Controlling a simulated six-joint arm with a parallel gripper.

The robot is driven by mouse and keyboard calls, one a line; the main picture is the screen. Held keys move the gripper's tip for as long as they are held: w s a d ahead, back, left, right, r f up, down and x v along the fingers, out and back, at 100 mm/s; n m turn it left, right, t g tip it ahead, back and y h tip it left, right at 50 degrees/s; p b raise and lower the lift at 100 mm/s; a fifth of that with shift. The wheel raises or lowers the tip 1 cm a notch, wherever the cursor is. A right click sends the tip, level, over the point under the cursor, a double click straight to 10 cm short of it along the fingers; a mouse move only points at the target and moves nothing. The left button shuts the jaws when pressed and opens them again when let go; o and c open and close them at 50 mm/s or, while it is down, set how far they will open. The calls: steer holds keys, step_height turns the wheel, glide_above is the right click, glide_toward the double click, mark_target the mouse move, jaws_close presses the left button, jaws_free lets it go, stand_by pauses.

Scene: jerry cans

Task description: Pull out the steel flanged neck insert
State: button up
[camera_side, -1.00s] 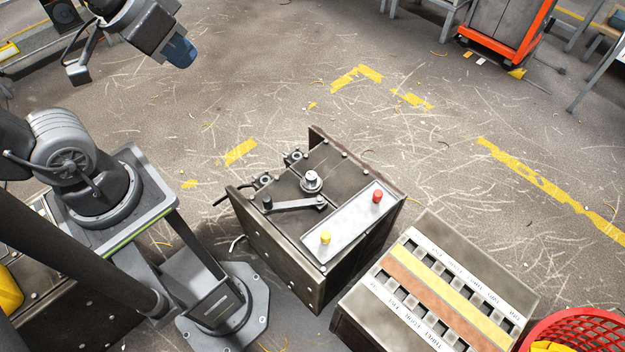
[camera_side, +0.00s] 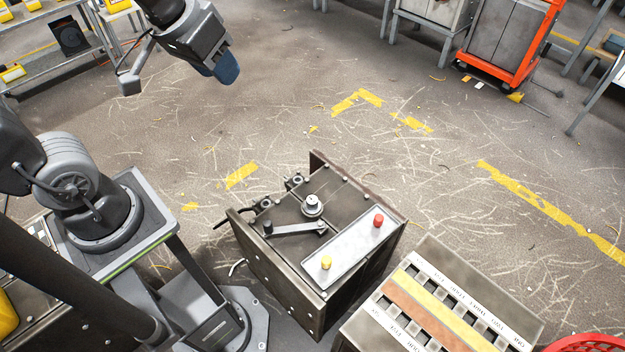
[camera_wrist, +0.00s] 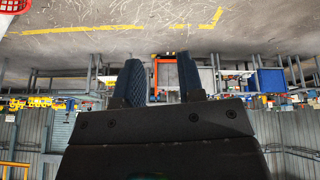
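A small round steel piece with a flange (camera_side: 312,205), which looks like the neck insert, stands upright on top of a dark metal box (camera_side: 327,183) in the side view. My gripper (camera_side: 224,70) is high above the floor at the upper left, well apart from the box. In the wrist view, the two dark blue fingers of my gripper (camera_wrist: 163,76) are parted with nothing between them. The insert and the box are not in the wrist view.
A lever arm (camera_side: 294,230) lies beside the insert. A light plate (camera_side: 345,250) on the box carries a yellow knob (camera_side: 326,262) and a red knob (camera_side: 378,220). A slotted, labelled rack (camera_side: 480,275) stands at the lower right. The floor behind the box is clear.

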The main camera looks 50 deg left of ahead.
steer(key=o, duration=0.6)
steer(key=w+f+n, duration=0.2)
steer(key=w+f, duration=0.1)
steer(key=w, duration=0.2)
steer(key=w+f+n+g, duration=0.1)
steer(key=w+f+n, duration=0.1)
steer(key=w, duration=0.4)
steer(key=shift+f+g, duration=0.3)
steer(key=shift+f, duration=0.55)
steer(key=n+g, duration=0.3)
steer(key=n, duration=0.6)
glide_above(313, 199)
step_height(313, 199, down, 35)
step_height(313, 199, down, 15)
steer(key=shift+s+r, duration=0.15)
steer(key=shift+r, duration=0.05)
steer(key=shift+c, duration=0.4)
steer(key=c, duration=1)
steer(key=shift+c, duration=0.2)
steer(key=shift+r, duration=0.7)
